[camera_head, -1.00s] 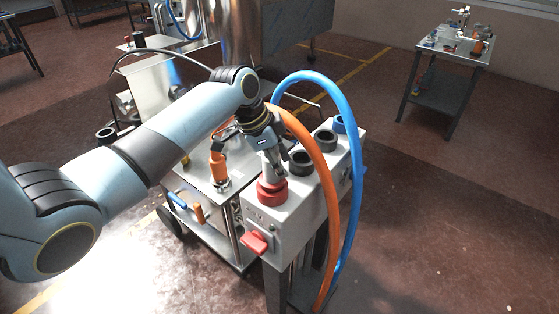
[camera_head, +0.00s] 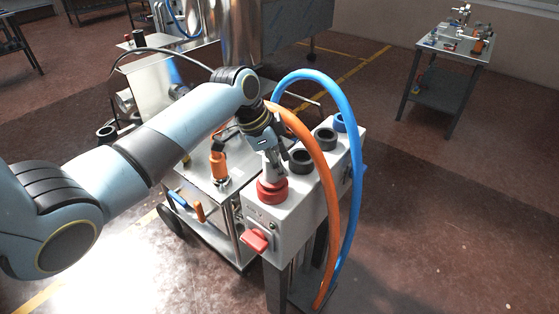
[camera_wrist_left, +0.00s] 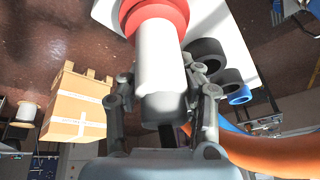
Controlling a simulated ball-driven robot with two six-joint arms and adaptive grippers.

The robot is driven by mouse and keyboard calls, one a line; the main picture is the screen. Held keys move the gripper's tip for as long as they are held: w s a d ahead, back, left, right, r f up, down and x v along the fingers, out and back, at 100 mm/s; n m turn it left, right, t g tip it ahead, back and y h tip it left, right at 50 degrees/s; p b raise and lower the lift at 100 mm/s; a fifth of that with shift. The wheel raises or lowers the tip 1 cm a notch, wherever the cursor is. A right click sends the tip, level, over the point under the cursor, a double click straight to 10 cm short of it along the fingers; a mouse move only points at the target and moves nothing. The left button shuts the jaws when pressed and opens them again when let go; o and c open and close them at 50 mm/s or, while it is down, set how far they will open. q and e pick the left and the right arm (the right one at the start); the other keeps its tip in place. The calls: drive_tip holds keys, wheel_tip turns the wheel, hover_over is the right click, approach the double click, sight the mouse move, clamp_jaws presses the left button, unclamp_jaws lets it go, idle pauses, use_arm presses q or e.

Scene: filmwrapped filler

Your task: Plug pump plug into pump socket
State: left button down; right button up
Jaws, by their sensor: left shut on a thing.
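My left gripper (camera_head: 272,158) is shut on the pump plug (camera_head: 270,171), a pale grey cylinder held roughly upright at the red pump socket (camera_head: 272,191) on the grey box. In the left wrist view the plug (camera_wrist_left: 158,58) stands between the two fingers (camera_wrist_left: 157,92), and its far end meets the red ring (camera_wrist_left: 155,12). The plug's end is hidden there, so I cannot tell how deep it sits. My right gripper is not in view.
Dark sockets (camera_head: 300,160) and a blue one line the grey box (camera_head: 290,205), with a red handle (camera_head: 256,241) on its front. Orange (camera_head: 330,190) and blue (camera_head: 352,140) hoses arch close beside my gripper.

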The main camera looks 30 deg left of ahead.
use_arm(q)
drive_tip(key=c, duration=0.8)
unclamp_jaws()
drive_tip(key=shift+f, duration=0.1)
drive_tip(key=shift+c, duration=0.2)
